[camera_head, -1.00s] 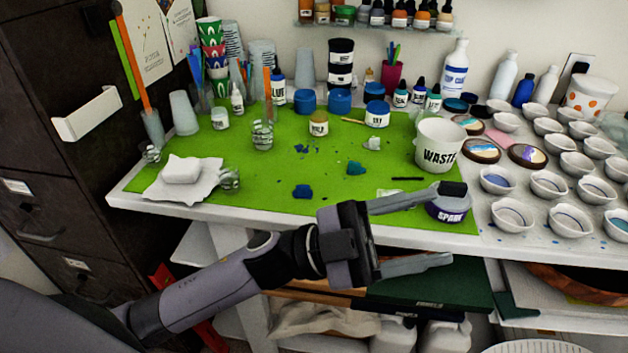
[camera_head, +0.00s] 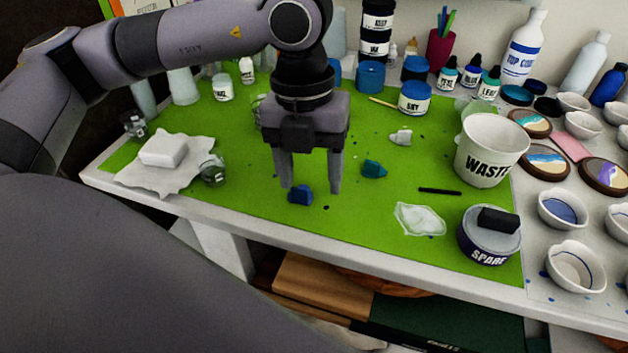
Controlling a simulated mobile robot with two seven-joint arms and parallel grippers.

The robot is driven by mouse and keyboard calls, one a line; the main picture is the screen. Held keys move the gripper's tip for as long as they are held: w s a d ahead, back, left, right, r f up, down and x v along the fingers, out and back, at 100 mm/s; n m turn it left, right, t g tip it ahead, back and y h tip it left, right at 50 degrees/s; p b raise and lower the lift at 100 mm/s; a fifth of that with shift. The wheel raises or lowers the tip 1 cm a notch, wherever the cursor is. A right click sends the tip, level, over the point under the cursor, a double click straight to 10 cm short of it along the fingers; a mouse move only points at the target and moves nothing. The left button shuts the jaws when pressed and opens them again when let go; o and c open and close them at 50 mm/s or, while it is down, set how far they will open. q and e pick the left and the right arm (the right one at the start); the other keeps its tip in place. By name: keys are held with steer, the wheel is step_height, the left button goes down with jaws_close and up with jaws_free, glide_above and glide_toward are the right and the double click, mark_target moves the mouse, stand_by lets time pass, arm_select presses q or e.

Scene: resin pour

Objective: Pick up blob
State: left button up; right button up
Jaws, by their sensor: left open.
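A dark blue blob (camera_head: 300,195) lies on the green mat (camera_head: 340,227) near its front edge. My left gripper (camera_head: 310,188) points down with its two fingers apart. In the picture the blob shows between the fingertips, nearer the left one; I cannot tell how high the tips are above the mat. A teal blob (camera_head: 374,169) lies to the right of the gripper, and a pale grey blob (camera_head: 401,137) lies farther back. The gripper hides part of the mat behind it. My right gripper is not in view.
A WASTE cup (camera_head: 490,150) and a SPARE jar (camera_head: 487,252) with a black block (camera_head: 498,220) on its lid stand at right. A white block (camera_head: 163,150) on crumpled paper lies at left. Paint jars stand behind.

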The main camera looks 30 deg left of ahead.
mark_target(299, 188)
arm_select(q)
steer(key=shift+w+a+r+n+t+y, duration=0.2)
steer(key=shift+w+a+y, duration=0.15)
steer(key=shift+a, duration=0.25)
steer(key=shift+w+a+r+n+t+y, duration=0.1)
steer(key=shift+w+a+n+y, duration=0.15)
steer(key=shift+w+a, duration=0.25)
steer(key=shift+a+f, duration=0.2)
steer(key=shift+f, duration=0.15)
steer(key=shift+s+a+f+p, duration=0.1)
steer(key=shift+a+f+p, duration=0.1)
steer(key=shift+f, duration=1.35)
steer(key=shift+a+f+p, duration=0.1)
steer(key=shift+f+p, duration=0.05)
steer(key=shift+f, duration=1.35)
jaws_close()
